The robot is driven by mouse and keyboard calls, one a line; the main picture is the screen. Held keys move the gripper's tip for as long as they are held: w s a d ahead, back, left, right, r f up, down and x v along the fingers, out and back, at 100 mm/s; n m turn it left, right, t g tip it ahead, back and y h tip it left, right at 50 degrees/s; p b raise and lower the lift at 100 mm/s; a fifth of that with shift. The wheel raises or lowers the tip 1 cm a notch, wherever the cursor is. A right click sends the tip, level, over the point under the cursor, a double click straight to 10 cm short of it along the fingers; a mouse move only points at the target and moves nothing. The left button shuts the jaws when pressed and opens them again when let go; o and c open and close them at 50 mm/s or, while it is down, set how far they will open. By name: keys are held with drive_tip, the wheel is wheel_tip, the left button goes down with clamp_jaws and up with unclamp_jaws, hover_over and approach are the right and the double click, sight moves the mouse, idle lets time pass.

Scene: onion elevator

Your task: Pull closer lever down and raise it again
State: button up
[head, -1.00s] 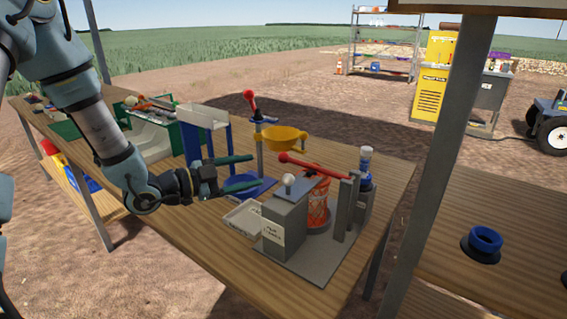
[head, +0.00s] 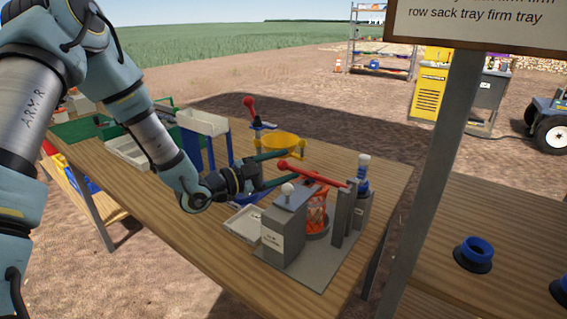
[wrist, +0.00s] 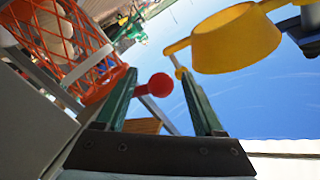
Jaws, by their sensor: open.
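The grey closer machine (head: 285,235) stands on the near right part of the wooden table. Its red lever (head: 318,176) runs from the grey posts at the right, over the orange mesh sack, to a red knob (head: 283,165) at the left, slightly higher than the post end. My gripper (head: 295,164) is open, one finger above and one below the knob in the head view. In the wrist view the red knob (wrist: 160,85) shows between the open fingers (wrist: 165,92), with clear space toward the right finger. I cannot tell whether the left finger touches the lever.
The orange mesh sack (head: 317,212) is under the lever. A yellow funnel (head: 281,141) and another red-knobbed lever (head: 249,104) stand behind my gripper. A small white tray (head: 246,223) lies left of the machine.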

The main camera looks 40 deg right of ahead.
clamp_jaws()
idle(0.6)
idle(0.9)
